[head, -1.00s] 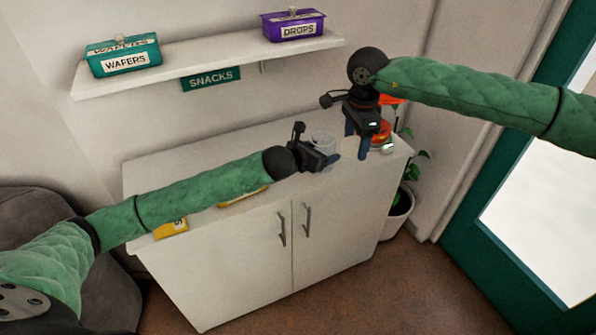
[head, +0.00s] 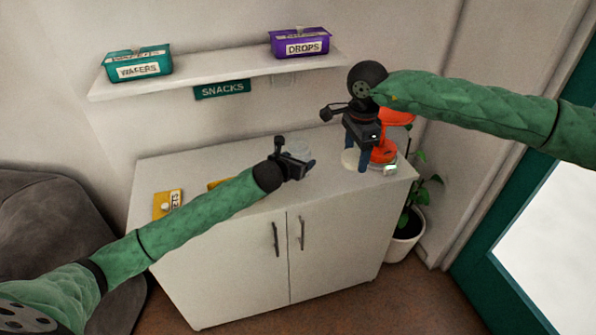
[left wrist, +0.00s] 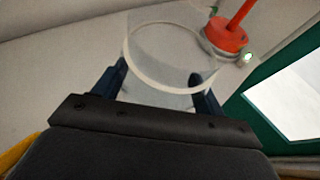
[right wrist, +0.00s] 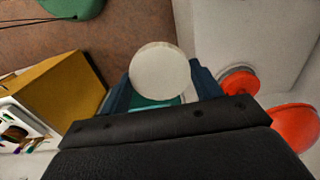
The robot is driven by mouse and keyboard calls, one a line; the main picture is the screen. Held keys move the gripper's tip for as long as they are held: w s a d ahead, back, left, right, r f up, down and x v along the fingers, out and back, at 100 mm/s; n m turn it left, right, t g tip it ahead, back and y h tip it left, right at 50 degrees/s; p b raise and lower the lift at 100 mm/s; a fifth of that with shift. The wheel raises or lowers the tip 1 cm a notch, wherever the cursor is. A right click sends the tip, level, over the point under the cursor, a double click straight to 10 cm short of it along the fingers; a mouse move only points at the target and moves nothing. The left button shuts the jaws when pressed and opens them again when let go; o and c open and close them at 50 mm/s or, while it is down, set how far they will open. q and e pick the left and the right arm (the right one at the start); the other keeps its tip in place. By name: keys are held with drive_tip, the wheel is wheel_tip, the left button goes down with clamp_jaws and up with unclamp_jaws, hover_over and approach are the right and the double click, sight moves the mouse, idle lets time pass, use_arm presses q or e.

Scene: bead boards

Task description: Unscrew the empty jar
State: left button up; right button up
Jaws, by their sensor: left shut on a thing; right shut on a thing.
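The clear, empty-looking jar (head: 299,150) is between the fingers of my left gripper (head: 303,168), above the cabinet top. In the left wrist view the see-through jar (left wrist: 172,50) shows its round rim, with a dark finger on each side. A round white lid (head: 349,158) is at my right gripper (head: 361,158), to the right of the jar and apart from it. In the right wrist view the lid (right wrist: 160,72) shows as a pale disc between the two fingers. Both grippers are shut on what they hold.
A red-orange lamp (head: 385,150) stands right behind my right gripper. A yellow box (head: 167,203) lies at the cabinet top's left end. The shelf (head: 220,75) above holds the teal WAFERS box (head: 138,68) and purple DROPS box (head: 300,45). A potted plant (head: 405,240) stands right of the cabinet.

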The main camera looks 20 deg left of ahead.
use_arm(q)
drive_tip(key=shift+a+f, duration=0.1)
drive_tip(key=shift+f, duration=0.7)
use_arm(e)
drive_tip(key=shift+a+r, duration=0.1)
drive_tip(key=shift+r, duration=0.15)
use_arm(q)
wheel_tip(320, 180, down, 3)
drive_tip(key=shift+r+p, duration=0.1)
drive_tip(key=shift+p, duration=0.65)
use_arm(e)
drive_tip(key=shift+r, duration=0.6)
use_arm(q)
drive_tip(key=shift+f, duration=0.3)
drive_tip(key=o, duration=1.5)
drive_tip(key=shift+f, duration=0.15)
drive_tip(key=shift+c, duration=0.2)
drive_tip(key=o, duration=0.4)
